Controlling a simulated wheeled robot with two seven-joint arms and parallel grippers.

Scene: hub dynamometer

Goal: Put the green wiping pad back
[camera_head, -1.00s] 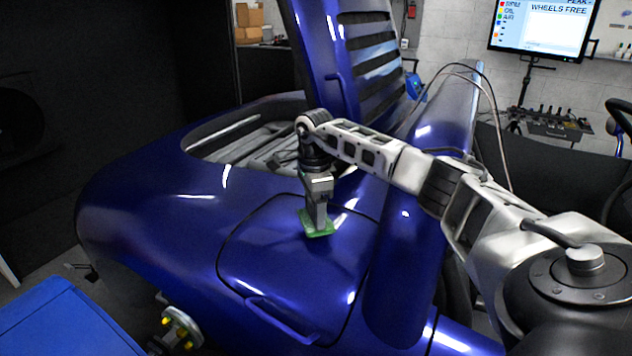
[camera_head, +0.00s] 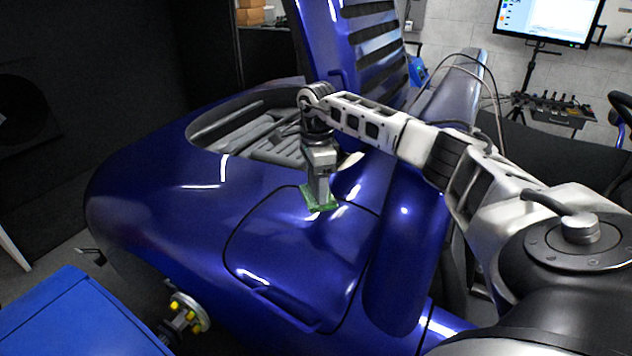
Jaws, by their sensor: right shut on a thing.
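The green wiping pad (camera_head: 322,206) is a thin flat square at the tip of my right gripper (camera_head: 319,196). My right gripper points down and is shut on the pad, over the blue car body panel (camera_head: 290,240). The pad is at or just above the panel's surface; I cannot tell whether it touches. The fingers hide part of the pad. My left gripper is not in view.
An opening (camera_head: 255,135) in the blue body lies behind the gripper, with a raised slatted blue panel (camera_head: 370,60) beyond. A blue cabinet top (camera_head: 75,320) is at lower left, beside a hub with yellow nuts (camera_head: 188,312). A monitor (camera_head: 548,18) stands at the back right.

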